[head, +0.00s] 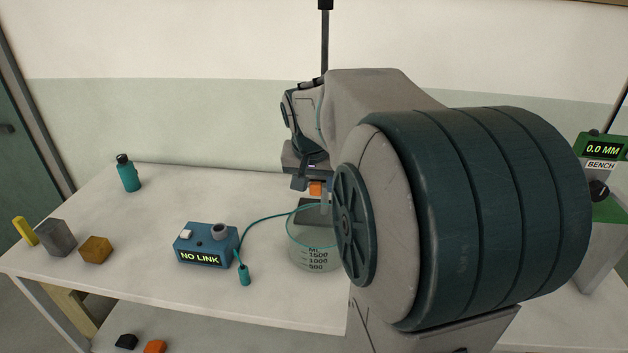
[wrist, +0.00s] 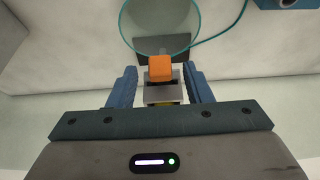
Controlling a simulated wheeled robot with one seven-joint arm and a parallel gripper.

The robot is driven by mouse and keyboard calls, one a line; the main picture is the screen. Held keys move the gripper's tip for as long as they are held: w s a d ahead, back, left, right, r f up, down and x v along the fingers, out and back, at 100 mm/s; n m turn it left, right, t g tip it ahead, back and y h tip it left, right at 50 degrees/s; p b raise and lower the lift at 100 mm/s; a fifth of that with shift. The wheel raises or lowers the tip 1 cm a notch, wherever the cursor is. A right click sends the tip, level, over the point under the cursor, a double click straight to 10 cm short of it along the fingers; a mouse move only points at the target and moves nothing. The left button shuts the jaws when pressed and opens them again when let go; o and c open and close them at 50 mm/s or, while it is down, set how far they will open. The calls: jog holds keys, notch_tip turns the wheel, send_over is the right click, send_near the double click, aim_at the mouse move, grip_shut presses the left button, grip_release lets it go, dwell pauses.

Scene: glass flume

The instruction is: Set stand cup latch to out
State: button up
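The stand shows as a dark upright post (head: 325,45) behind my arm, with a dark plate (head: 316,216) low down at the glass beaker. An orange block (head: 316,188), which looks like the cup latch, sits above the beaker; it also shows in the wrist view (wrist: 160,67). In the head view my arm hides much of the stand, so the latch's setting cannot be told.
The glass beaker (head: 312,256) stands below my gripper. A teal cable runs to it from a blue box (head: 205,246) reading NO LINK. A teal plug (head: 243,272), bottle (head: 128,173) and several blocks are left. A green gauge (head: 603,150) reads 0.0 MM.

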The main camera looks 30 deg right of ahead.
jog(key=shift+w, duration=0.1)
jog(key=v, duration=1.3)
jog(key=shift+s+r+b, duration=0.2)
jog(key=shift+r+b, duration=0.15)
jog(key=s+a+f+n+y, duration=0.1)
jog(key=s+a+f+n, duration=0.3)
jog(key=f, duration=0.6)
jog(key=s+a+f+n+y, duration=0.1)
jog(key=s+a+f+n, duration=0.2)
jog(key=s+a+f, duration=0.5)
jog(key=shift+a+f+n+y, duration=0.4)
jog(key=shift+a+f, duration=0.3)
jog(key=shift+f, duration=0.3)
